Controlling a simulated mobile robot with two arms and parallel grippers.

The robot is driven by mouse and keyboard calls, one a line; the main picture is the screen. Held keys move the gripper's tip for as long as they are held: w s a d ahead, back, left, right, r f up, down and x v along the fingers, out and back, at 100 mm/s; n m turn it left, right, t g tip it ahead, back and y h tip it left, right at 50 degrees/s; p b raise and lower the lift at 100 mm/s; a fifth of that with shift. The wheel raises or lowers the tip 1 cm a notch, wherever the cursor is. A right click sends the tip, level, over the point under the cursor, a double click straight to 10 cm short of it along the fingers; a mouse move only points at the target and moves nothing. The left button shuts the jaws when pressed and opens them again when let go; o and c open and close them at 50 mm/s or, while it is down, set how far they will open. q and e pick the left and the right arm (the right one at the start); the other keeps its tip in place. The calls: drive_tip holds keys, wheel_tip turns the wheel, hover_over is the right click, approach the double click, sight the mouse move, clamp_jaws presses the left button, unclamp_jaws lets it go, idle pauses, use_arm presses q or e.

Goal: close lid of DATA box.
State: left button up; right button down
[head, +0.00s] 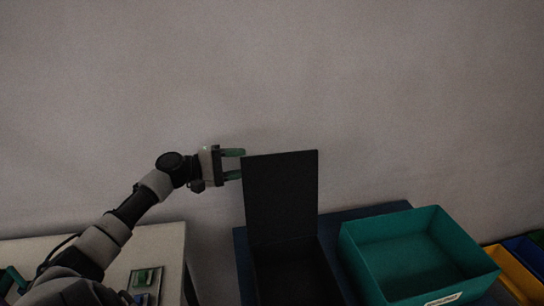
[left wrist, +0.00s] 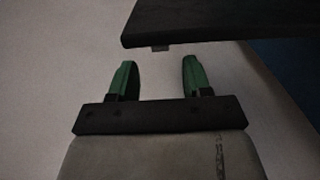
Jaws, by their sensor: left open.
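A black box (head: 293,268) stands on a dark blue surface, with its lid (head: 281,195) raised upright at the back. No lettering shows on it, so I cannot tell from the picture that it is the DATA box. My left gripper (head: 240,164) is open and empty, just left of the lid's upper left edge; its green fingers point right. In the left wrist view the two green fingers (left wrist: 155,78) are spread with nothing between them. The dark lid edge (left wrist: 215,25) lies just ahead of them, apart as far as I can see. My right gripper is not in view.
A teal open bin (head: 415,255) with a white label stands right of the black box. Yellow (head: 517,272) and blue (head: 524,252) bins are at the far right. A pale table (head: 158,248) with small green parts is at the left. The dark blue surface (head: 370,212) shows behind the bin.

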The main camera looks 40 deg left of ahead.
sight(270, 160)
use_arm(q)
drive_tip(key=x, duration=0.3)
drive_tip(key=shift+w+d+r+p, duration=0.1)
drive_tip(key=shift+r+p, duration=0.1)
drive_tip(key=shift+p, duration=0.15)
drive_tip(key=p+x, duration=0.1)
drive_tip(key=x, duration=0.3)
drive_tip(key=shift+f, duration=0.15)
drive_tip(key=shift+w+d, duration=0.1)
drive_tip(key=shift+w, duration=0.2)
drive_tip(key=shift+w+d, duration=0.2)
drive_tip(key=shift+f, duration=0.1)
drive_tip(key=shift+c, duration=0.3)
clamp_jaws()
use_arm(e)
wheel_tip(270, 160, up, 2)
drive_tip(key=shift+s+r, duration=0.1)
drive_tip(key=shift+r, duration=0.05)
